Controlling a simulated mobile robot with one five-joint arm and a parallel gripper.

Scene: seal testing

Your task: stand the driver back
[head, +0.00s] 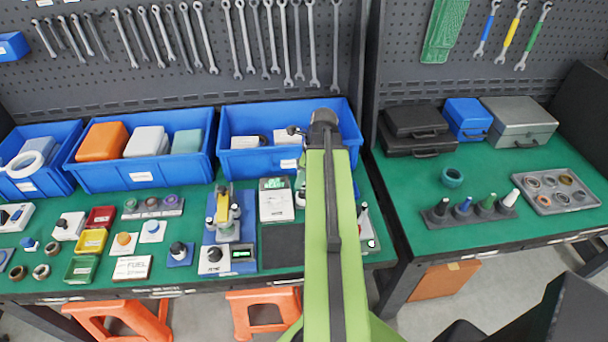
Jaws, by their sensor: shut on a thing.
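My green arm (335,220) reaches up the middle of the view to a dark joint (324,120) in front of the blue bins. My gripper does not show; the arm hides whatever is beyond and below that joint. I cannot make out a driver in a gripper. On the right green table (420,185), a dark rack (470,218) holds several upright pieces with black, blue, green and white tops. They look like handles, but I cannot tell whether any is the driver.
A teal ring (452,177) and a grey tray (556,192) of rings lie near the rack. Dark, blue and grey cases (518,121) stand behind. The left table is crowded with a blue test fixture (229,230), small boxes and blue bins (142,171). Wrenches hang on the pegboard.

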